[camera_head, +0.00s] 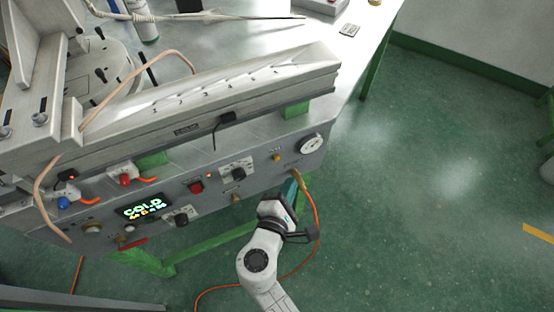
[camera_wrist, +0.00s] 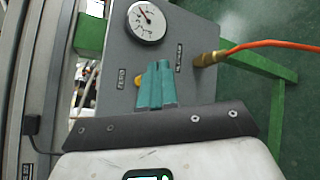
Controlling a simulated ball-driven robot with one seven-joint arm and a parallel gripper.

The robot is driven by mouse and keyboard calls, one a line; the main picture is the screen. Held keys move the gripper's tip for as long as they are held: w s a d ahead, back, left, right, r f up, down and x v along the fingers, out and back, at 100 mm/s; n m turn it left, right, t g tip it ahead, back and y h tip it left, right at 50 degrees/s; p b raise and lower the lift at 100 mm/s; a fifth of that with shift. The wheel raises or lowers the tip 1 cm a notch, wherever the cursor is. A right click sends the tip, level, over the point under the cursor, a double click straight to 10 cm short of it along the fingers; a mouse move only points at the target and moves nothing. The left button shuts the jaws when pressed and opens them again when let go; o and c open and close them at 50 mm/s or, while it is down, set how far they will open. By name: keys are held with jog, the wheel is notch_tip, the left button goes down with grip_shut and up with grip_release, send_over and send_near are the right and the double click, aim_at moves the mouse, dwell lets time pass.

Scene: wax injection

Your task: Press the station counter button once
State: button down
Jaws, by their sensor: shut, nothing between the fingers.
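The station's grey front panel (camera_head: 255,175) carries a yellow button (camera_head: 277,157) below and left of a round gauge (camera_head: 312,143). In the wrist view the yellow button (camera_wrist: 139,82) is partly hidden behind my fingers, with a label (camera_wrist: 121,78) that seems to read ZERO beside it. I cannot tell for certain that it is the counter button. A red button (camera_head: 196,187) sits further left on the panel. My gripper (camera_wrist: 158,66) has teal fingers closed together and empty, in front of the panel near the yellow button. Whether they touch the panel is unclear.
A brass fitting (camera_wrist: 210,58) with an orange hose (camera_wrist: 265,44) sticks out to the right of my fingers. A lit display (camera_head: 143,207) reads COLD. Green table legs (camera_head: 215,250) stand below the panel. Open green floor (camera_head: 430,200) lies to the right.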

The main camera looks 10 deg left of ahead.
jog(key=shift+w+a+b, duration=0.35)
jog(key=shift+w+a, duration=0.3)
jog(key=shift+w, duration=0.3)
jog(key=shift+w+a+b, duration=0.3)
jog(key=shift+w+a, duration=0.3)
jog(key=shift+w, duration=0.3)
dwell(0.7)
jog(key=shift+w+a, duration=0.25)
jog(key=shift+w, duration=0.1)
jog(key=shift+w+a+b, duration=0.25)
jog(key=shift+w+b, duration=0.1)
jog(key=shift+b, duration=0.1)
dwell(0.6)
jog(key=shift+s+d, duration=0.1)
jog(key=shift+s, duration=0.05)
dwell(0.3)
jog(key=shift+s+d+p, duration=0.4)
jog(key=shift+s, duration=0.2)
jog(key=s+d, duration=0.1)
jog(key=s, duration=0.1)
jog(key=s+d+p, duration=0.1)
jog(key=s+d, duration=0.1)
jog(key=shift+p, duration=0.3)
